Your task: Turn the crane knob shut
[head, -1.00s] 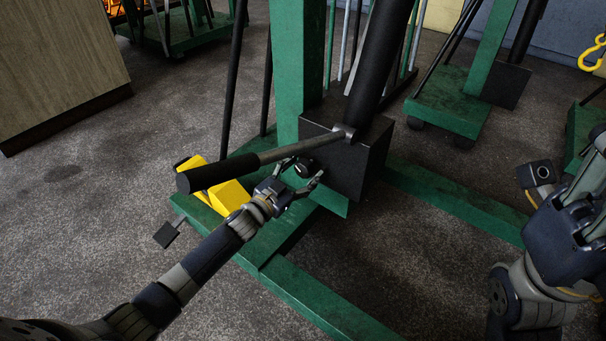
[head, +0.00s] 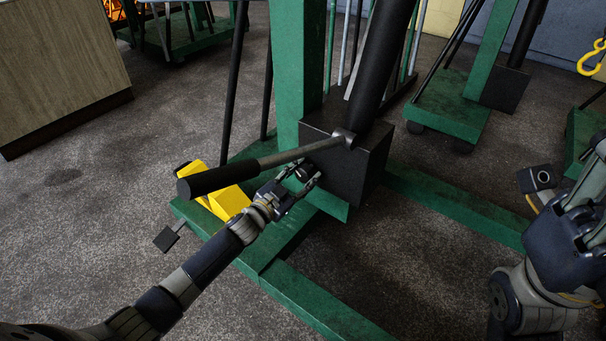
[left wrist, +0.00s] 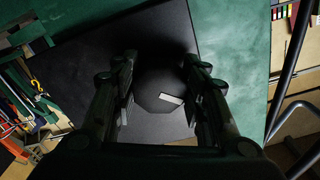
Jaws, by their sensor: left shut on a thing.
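The crane knob (head: 304,173) is a small dark knob on the side of the black pump block (head: 350,160). In the left wrist view it is a dark, many-sided knob (left wrist: 157,88) with a pale bar mark at its lower right. My left gripper (head: 305,175) is shut on the knob, one finger on each side of it. The fingers hide part of the knob's sides.
The pump handle (head: 232,176) with its black grip slants just above my left gripper. A yellow part (head: 228,201) sits on the green crane base (head: 320,297) beside my wrist. A green post (head: 298,70) rises behind. A wooden cabinet (head: 60,65) stands at the left.

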